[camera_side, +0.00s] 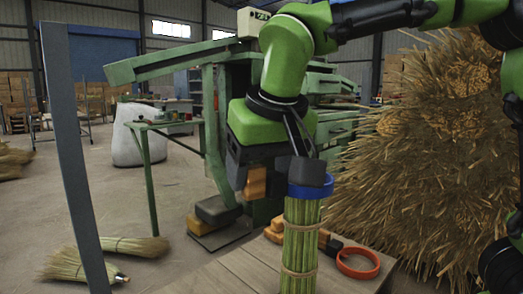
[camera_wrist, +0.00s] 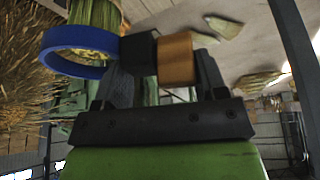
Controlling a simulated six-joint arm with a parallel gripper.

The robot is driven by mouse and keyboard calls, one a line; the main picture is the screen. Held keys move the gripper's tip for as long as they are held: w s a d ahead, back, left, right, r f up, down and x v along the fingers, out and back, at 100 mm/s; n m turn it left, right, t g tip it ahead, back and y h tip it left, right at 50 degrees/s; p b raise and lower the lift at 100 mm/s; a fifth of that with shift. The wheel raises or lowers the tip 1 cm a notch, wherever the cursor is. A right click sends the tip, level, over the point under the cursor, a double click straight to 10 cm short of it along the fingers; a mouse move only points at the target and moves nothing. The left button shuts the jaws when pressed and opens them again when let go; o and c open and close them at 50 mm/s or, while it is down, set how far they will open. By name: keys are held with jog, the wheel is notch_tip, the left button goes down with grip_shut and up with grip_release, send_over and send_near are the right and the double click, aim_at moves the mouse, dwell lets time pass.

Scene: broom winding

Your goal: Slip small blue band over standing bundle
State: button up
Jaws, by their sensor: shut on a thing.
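The small blue band (camera_side: 311,187) is at the top end of the standing bundle (camera_side: 300,238), which is upright green-yellow straw tied with thin cords.
A red-orange ring (camera_side: 358,263) lies on the wooden table (camera_side: 225,278) right of the bundle. Orange and dark pieces (camera_side: 275,230) lie around the bundle. A large straw heap (camera_side: 420,160) stands close on the right, and a green machine (camera_side: 215,130) behind.

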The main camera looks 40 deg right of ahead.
jog(key=shift+f, duration=10.8)
jog(key=shift+c, duration=1.4)
jog(key=shift+r, duration=0.1)
jog(key=shift+r, duration=0.2)
jog(key=shift+a+n, duration=0.1)
jog(key=shift+n, duration=0.2)
